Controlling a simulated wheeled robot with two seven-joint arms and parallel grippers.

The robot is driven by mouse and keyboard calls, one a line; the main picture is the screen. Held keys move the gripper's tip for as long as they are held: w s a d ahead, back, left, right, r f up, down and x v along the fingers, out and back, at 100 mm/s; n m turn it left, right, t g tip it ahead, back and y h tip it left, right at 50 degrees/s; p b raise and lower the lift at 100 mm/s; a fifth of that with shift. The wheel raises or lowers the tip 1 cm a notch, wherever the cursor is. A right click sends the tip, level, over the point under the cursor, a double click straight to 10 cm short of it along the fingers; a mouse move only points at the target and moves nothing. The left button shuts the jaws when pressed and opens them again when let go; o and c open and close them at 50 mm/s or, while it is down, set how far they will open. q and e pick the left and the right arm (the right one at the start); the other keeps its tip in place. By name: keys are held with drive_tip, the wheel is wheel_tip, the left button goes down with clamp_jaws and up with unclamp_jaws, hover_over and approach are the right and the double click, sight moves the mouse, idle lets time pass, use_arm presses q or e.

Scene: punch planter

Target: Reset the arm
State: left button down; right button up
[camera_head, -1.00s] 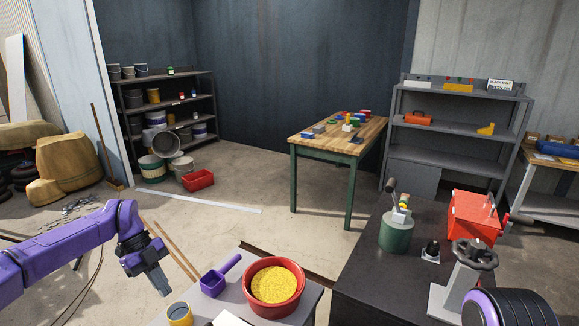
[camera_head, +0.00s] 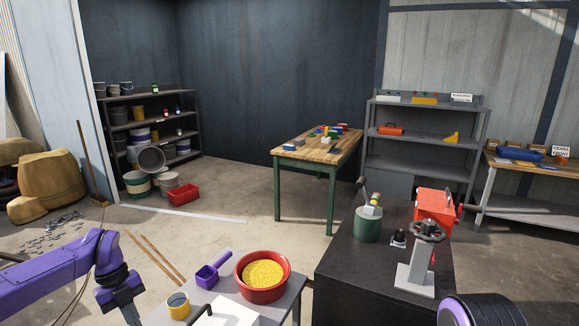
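My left arm, purple and black, enters at the lower left. Its black wrist hangs down beside the small grey table, and the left gripper's fingertips are at or beyond the bottom edge, so their opening cannot be read. My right arm shows only as a black and purple rounded link at the bottom right; its gripper is outside the view. A red bowl (camera_head: 240,284) of yellow grains (camera_head: 264,273) stands on the small grey table (camera_head: 288,301).
A black bench (camera_head: 350,275) at right holds a green canister (camera_head: 367,226), a red box (camera_head: 434,206) and a grey stand with a handwheel (camera_head: 415,277). A wooden-topped table (camera_head: 326,151) and shelves (camera_head: 425,151) stand behind. Open floor (camera_head: 235,195) lies between.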

use_arm(q)
drive_tip(key=s+d+f+m+t+y, duration=0.1)
drive_tip(key=s+f+m+y, duration=0.1)
drive_tip(key=f+m, duration=0.3)
drive_tip(key=s+d+f+m+t+y, duration=0.2)
drive_tip(key=f+m+y, duration=0.2)
drive_tip(key=m, duration=0.3)
drive_tip(key=s+d+f+m+t+y, duration=0.1)
drive_tip(key=d+f+m+y, duration=0.1)
drive_tip(key=f+m, duration=0.4)
drive_tip(key=shift+s+f+t+y, duration=0.3)
drive_tip(key=shift+s+y, duration=0.1)
drive_tip(key=shift+y, duration=0.4)
drive_tip(key=s+d+f+m+t+h, duration=0.1)
drive_tip(key=s+d+f+m, duration=0.2)
drive_tip(key=s+m, duration=0.25)
drive_tip(key=s+d+f+m+t+h, duration=0.1)
drive_tip(key=s+d+f+m+t, duration=0.15)
drive_tip(key=s+m, duration=0.35)
drive_tip(key=s+a+f+m+g+h, duration=0.1)
drive_tip(key=s+a+m+g, duration=0.1)
drive_tip(key=s+m, duration=0.7)
drive_tip(key=s+a, duration=0.1)
drive_tip(key=s, duration=0.5)
drive_tip(key=shift+s+a+f+g, duration=0.15)
drive_tip(key=shift+f+g, duration=0.2)
drive_tip(key=shift+m, duration=0.25)
